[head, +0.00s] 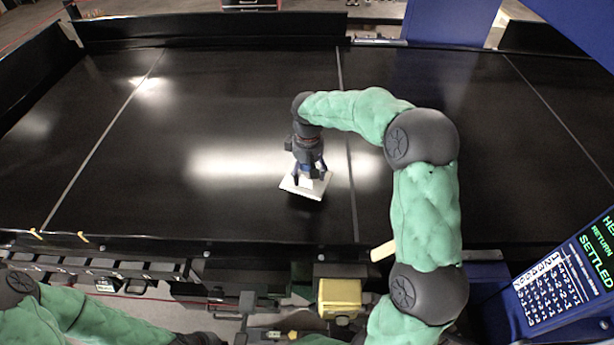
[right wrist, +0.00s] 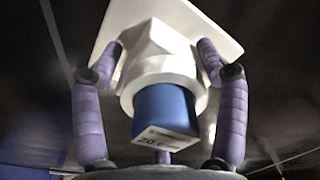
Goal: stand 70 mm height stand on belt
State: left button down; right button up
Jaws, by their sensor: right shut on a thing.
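The height stand has a flat white square plate (head: 292,187), a white faceted collar and a blue block with a small label. In the right wrist view the collar (right wrist: 158,62) and blue block (right wrist: 163,108) sit between my fingers, with the plate beyond them. The label's print is too blurred to read surely. My right gripper (head: 309,174) points down over the black belt (head: 240,120) and is shut on the stand. The plate looks a little tilted, with a dark band under its near edge. I cannot tell whether it touches the belt.
The belt around the stand is clear, with thin seam lines across it. Dark walls edge its far and left sides. A yellow box (head: 339,297) is below the near edge. A sign panel (head: 560,285) stands at the lower right.

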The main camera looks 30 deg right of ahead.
aim_at(307, 178)
jog(key=shift+w+d+f, duration=0.15)
jog(key=shift+w+f, duration=0.3)
jog(key=shift+f, duration=0.1)
notch_tip(307, 178, down, 3)
jog(key=shift+r+p, duration=0.1)
jog(key=shift+p, duration=0.5)
jog(key=shift+f, duration=0.2)
jog(key=o, duration=1.7)
jog(key=shift+r, duration=0.2)
notch_tip(307, 178, up, 12)
jog(key=shift+f+b, duration=0.1)
jog(key=shift+b, duration=0.75)
